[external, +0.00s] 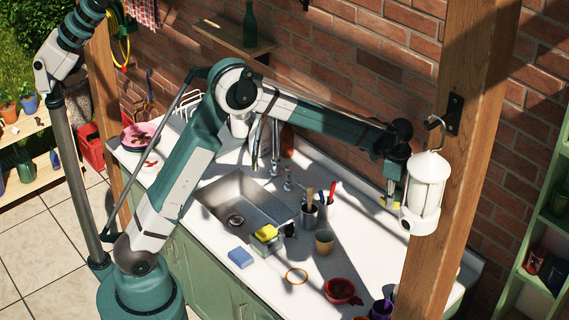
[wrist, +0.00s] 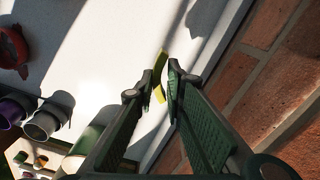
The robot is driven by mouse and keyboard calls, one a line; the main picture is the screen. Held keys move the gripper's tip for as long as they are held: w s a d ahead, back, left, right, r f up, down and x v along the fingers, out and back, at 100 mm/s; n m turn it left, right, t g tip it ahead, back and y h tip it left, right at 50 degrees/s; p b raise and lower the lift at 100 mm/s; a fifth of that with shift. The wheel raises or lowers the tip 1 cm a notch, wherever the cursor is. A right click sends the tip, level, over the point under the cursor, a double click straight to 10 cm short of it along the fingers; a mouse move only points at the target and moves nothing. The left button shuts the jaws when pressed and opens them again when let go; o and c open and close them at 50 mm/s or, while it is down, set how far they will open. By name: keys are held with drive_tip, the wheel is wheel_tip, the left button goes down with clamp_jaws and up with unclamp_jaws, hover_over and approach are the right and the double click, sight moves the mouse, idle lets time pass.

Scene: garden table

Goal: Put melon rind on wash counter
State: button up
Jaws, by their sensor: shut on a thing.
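The melon rind (wrist: 160,94) is a thin yellow-green strip between my fingertips in the wrist view. My gripper (wrist: 162,74) is shut on it, and the fingertips hide its middle. In the external view my gripper (external: 391,192) points down over the right rear part of the wash counter, with a small yellow patch of the rind (external: 390,201) showing at the tips. The wash counter (external: 353,218) is a long white top, which also fills the upper left of the wrist view (wrist: 110,45). I cannot tell whether the rind touches the counter.
A white lantern (external: 426,190) hangs from a wooden post (external: 470,130) beside my gripper. The brick wall (wrist: 280,80) runs close along the right in the wrist view. A red bowl (external: 340,290), a brown cup (external: 324,242) and a sink (external: 240,200) occupy other parts of the counter.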

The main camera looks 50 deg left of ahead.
drive_tip(key=d+f+m+p, duration=0.1)
drive_tip(key=d+m, duration=0.3)
drive_tip(key=d, duration=0.7)
drive_tip(key=shift+s+f+p, duration=0.15)
drive_tip(key=shift+s+p, duration=0.25)
drive_tip(key=shift+p, duration=0.15)
drive_tip(key=shift+a+f, duration=0.1)
drive_tip(key=shift+f, duration=3)
drive_tip(key=shift+f, duration=1.9)
drive_tip(key=shift+f, duration=0.2)
drive_tip(key=o, duration=0.9)
drive_tip(key=shift+c, duration=0.2)
drive_tip(key=shift+r, duration=0.15)
